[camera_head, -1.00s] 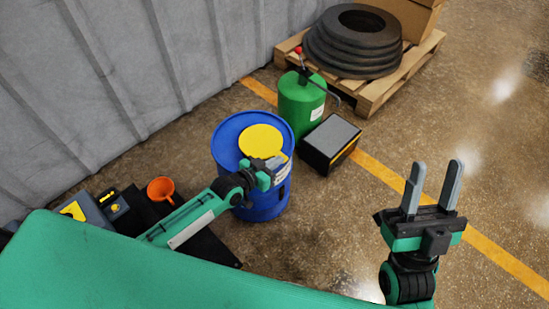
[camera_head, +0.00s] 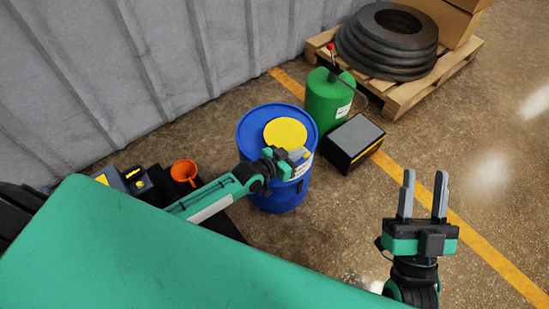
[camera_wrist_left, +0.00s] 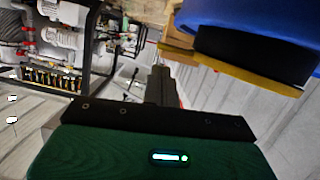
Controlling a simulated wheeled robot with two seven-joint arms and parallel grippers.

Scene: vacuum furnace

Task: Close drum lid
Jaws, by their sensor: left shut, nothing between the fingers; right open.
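The blue drum (camera_head: 277,190) stands upright on the floor. Its round yellow lid (camera_head: 285,132) appears to lie flat on the drum's top; whether it is fully seated I cannot tell. My left gripper (camera_head: 300,155) is shut and empty at the drum's near right rim, close to the lid's edge; contact is unclear. In the left wrist view, its fingers (camera_wrist_left: 160,85) point away, with a blue body (camera_wrist_left: 250,15) and a yellow-edged dark part at upper right. My right gripper (camera_head: 424,180) is open and empty, well right of the drum.
A green canister (camera_head: 328,97) and a dark box (camera_head: 353,143) stand close behind and right of the drum. An orange funnel (camera_head: 184,171) is at left. A pallet (camera_head: 405,98) with stacked tyres (camera_head: 387,40) is at the back. Floor at right is clear.

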